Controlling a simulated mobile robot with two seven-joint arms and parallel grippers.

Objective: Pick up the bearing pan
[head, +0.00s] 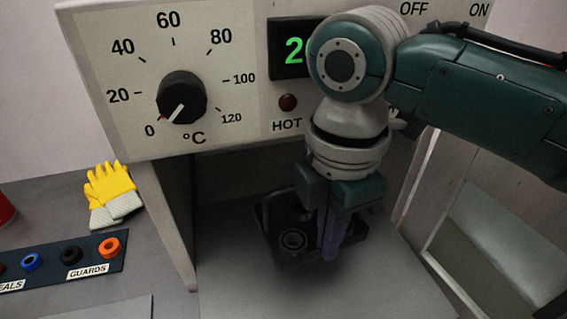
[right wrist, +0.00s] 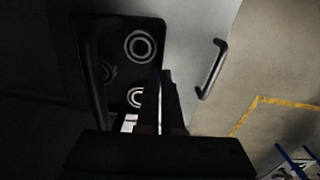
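The bearing pan (head: 272,238) is a dark tray inside the heater's open compartment, with ring-shaped bearings (head: 293,241) in it. In the right wrist view the pan (right wrist: 120,35) lies at upper left with several pale-ringed bearings (right wrist: 141,46). My right gripper (head: 331,240) points down at the pan's right side. Its fingers also show in the right wrist view (right wrist: 161,80), close together with the pan's near wall between them, so it looks shut on that wall. I cannot tell whether the pan is clear of the compartment floor. My left gripper is not in view.
The heater's front panel (head: 235,60) with its dial (head: 182,98) hangs above the opening. Yellow gloves (head: 112,188) and a labelled rack (head: 62,262) of coloured rings lie left. A curved handle (right wrist: 212,70) shows near the pan.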

